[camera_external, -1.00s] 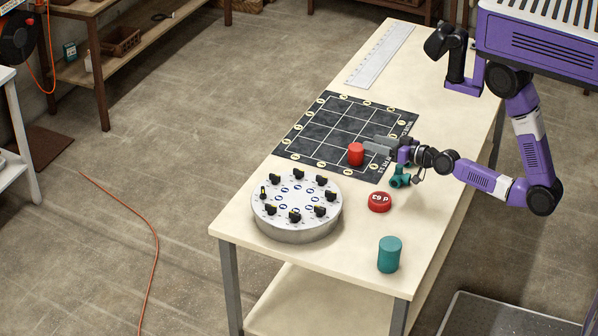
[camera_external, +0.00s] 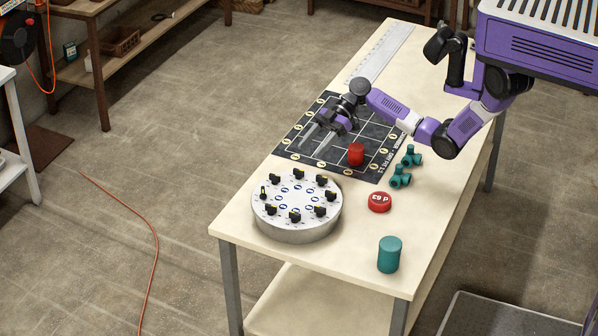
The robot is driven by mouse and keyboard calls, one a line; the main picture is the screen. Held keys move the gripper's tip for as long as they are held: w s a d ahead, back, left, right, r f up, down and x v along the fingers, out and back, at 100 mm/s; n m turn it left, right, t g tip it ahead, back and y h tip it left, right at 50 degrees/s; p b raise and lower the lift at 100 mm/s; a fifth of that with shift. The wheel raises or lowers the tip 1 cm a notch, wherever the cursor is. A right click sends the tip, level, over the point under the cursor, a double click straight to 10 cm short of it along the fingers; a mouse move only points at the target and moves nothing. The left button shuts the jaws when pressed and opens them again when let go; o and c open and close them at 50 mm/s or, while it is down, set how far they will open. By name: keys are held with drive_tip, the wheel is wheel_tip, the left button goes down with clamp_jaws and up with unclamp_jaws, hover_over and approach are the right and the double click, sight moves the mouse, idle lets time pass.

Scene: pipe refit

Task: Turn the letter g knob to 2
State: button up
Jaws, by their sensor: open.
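A round grey-white dial base (camera_external: 297,233) stands near the front left of the table. Several black knobs with yellow marks ring its top, each beside a blue-edged label. The letters and numbers are too small to read, so I cannot tell which knob is g or where it points. My gripper (camera_external: 310,146) is open and empty above the dark grid mat (camera_external: 343,112), behind the dial base and apart from it. Its fingers point down toward the front left.
A red cylinder (camera_external: 356,154) stands on the mat close to my gripper. Teal pipe fittings (camera_external: 400,177), a red round cap (camera_external: 379,202) and a teal cylinder (camera_external: 389,255) stand along the right side. A ruler (camera_external: 381,55) lies at the back.

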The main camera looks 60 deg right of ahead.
sight(322, 177)
drive_tip(key=s+a+n+g+y, duration=0.1)
drive_tip(key=s+a+n+g, duration=0.1)
drive_tip(key=s+n+g, duration=0.4)
drive_tip(key=shift+s+a+f+m+t+p, duration=0.15)
drive_tip(key=shift+a+f+t+p, duration=0.35)
drive_tip(key=shift+a, duration=0.65)
drive_tip(key=shift+s+a+f+m+t+p, duration=0.2)
drive_tip(key=shift+a+f, duration=0.45)
drive_tip(key=shift+a, duration=0.5)
drive_tip(key=shift+a+f+m+t+p, duration=0.3)
drive_tip(key=shift+a+f, duration=0.3)
drive_tip(key=shift+a, duration=0.55)
clamp_jaws()
